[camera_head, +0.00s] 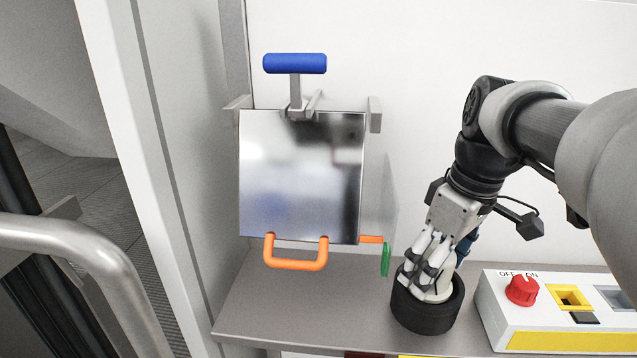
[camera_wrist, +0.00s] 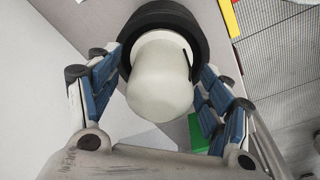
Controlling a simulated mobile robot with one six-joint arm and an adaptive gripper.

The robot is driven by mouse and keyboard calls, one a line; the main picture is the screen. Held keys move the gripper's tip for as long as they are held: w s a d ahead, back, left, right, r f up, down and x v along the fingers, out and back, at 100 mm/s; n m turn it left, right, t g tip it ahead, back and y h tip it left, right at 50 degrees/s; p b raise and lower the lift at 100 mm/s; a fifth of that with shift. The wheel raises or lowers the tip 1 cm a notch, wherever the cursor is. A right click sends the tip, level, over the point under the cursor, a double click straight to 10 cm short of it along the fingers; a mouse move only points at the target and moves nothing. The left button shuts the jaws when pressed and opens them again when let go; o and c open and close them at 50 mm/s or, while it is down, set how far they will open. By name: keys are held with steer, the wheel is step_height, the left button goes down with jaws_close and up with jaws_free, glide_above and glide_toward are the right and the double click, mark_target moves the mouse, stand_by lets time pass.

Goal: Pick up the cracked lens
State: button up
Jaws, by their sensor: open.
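The cracked lens (camera_wrist: 160,90) is a pale, milky dome with a thin dark line on its right side. It sits upright in a black round holder (camera_wrist: 165,20). In the head view the lens (camera_head: 446,286) is partly hidden behind my fingers, and its black holder (camera_head: 428,318) stands on the shelf. My gripper (camera_head: 425,272) points down over the lens. In the wrist view my gripper (camera_wrist: 165,85) is open, with its blue-padded fingers on either side of the dome. Small gaps seem to show, but I cannot tell whether either finger touches it.
A metal panel with an orange handle (camera_head: 296,264) and a blue T-handle (camera_head: 295,64) stands left of the holder. A green tab (camera_head: 385,260) is close to it. A control box with a red knob (camera_head: 522,290) sits to the right. The shelf (camera_head: 290,315) is bare at left.

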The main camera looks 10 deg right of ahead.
steer(key=shift+c, duration=0.2)
steer(key=c, duration=1.1)
steer(key=shift+r, duration=0.15)
